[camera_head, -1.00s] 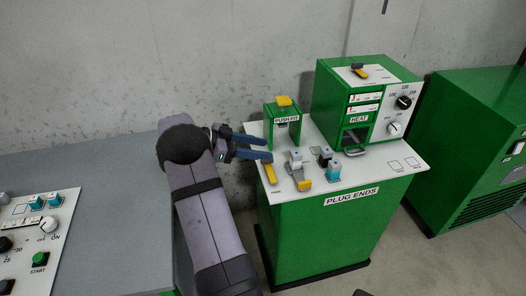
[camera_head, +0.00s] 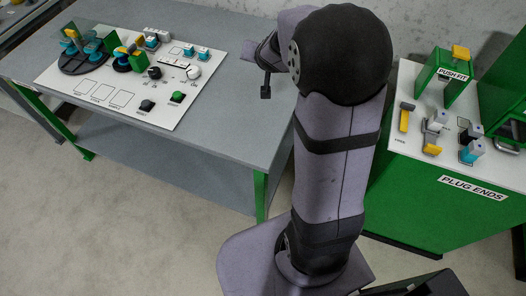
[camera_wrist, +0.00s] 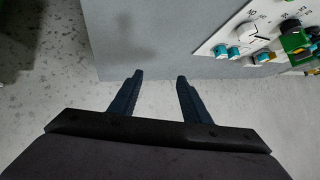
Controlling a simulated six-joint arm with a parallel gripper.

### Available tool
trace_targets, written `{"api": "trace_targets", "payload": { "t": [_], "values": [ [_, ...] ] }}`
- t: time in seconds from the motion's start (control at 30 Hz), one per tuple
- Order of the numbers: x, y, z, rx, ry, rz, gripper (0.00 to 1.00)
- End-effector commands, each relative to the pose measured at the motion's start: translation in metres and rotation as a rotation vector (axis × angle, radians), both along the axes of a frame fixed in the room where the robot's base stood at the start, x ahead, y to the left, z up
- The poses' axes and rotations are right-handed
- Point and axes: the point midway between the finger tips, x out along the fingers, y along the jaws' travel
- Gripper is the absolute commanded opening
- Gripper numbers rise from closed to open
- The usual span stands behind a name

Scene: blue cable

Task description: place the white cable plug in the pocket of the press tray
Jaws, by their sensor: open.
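My gripper (camera_wrist: 160,76) is open in the wrist view, with nothing between its fingers. It points over the edge of the grey table. Another white-topped block (camera_head: 476,147) has a teal base. I cannot tell which is the cable plug. My gripper is well left of these pieces.
The grey table (camera_head: 225,125) carries a white control panel (camera_head: 130,85) with knobs, a green button (camera_head: 178,97) and teal and yellow fixtures. Bare table lies right of the panel. A gap separates the table and green bench.

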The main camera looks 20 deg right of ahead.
Motion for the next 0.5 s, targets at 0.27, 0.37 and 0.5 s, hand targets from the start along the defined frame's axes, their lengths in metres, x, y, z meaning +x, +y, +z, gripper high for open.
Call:
{"api": "trace_targets", "payload": {
  "t": [0.27,0.37,0.5],
  "values": [
    [-0.168,0.133,-0.070,0.059,0.516,0.470,0.43],
    [-0.224,0.139,-0.082,0.036,0.675,0.544,0.43],
    [-0.274,0.136,-0.089,-0.001,0.821,0.592,0.43]
  ]
}}
